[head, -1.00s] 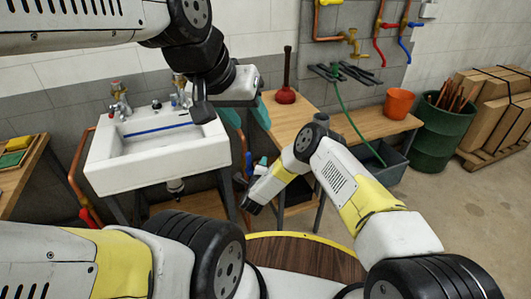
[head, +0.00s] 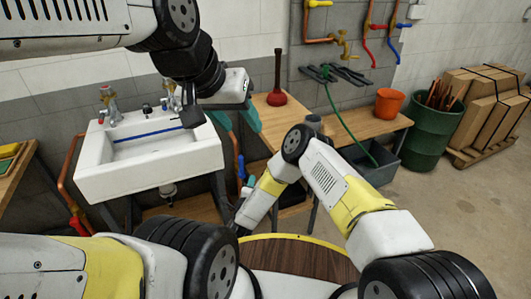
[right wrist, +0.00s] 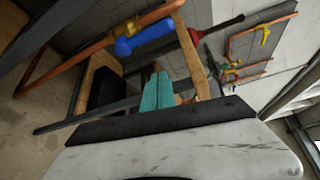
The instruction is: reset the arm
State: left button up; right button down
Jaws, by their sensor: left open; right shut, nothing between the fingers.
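An orange bucket (head: 389,102), green barrel (head: 428,130) and strapped boxes (head: 480,108) stand right. Pipes run along the wall. A round wooden top (head: 300,258) is close below.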

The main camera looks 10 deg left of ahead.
jog(key=w+r+n+g+y, duration=0.1)
jog(key=w+r+n+y, duration=0.15)
jog(key=w+r, duration=0.45)
jog(key=w+r+n+g+y, duration=0.1)
jog(key=w+r+n+y, duration=0.2)
jog(key=r, duration=0.7)
jog(key=s+d+r+n+g, duration=0.1)
jog(key=d+r+n, duration=0.3)
jog(key=r, duration=0.5)
jog(key=s+d+r+n+g, duration=0.1)
jog(key=d+r+n+g, duration=0.2)
jog(key=r, duration=0.5)
jog(key=s+d+r+n+g+h, duration=0.1)
jog(key=s+d+r+n, duration=0.1)
jog(key=s+d+r, duration=0.4)
jog(key=s+d+r+n+h, duration=0.2)
jog(key=s+d+r+n, duration=0.15)
jog(key=s+d, duration=0.4)
jog(key=s+d+n+g, duration=0.1)
jog(key=s+d, duration=0.6)
jog(key=s, duration=0.4)
jog(key=s+d+r+n+g+h, duration=0.1)
jog(key=s+d+g, duration=0.1)
jog(key=s+d, duration=0.4)
jog(key=s, duration=0.5)
jog(key=shift+d+g, duration=0.3)
jog(key=shift+d, duration=0.05)
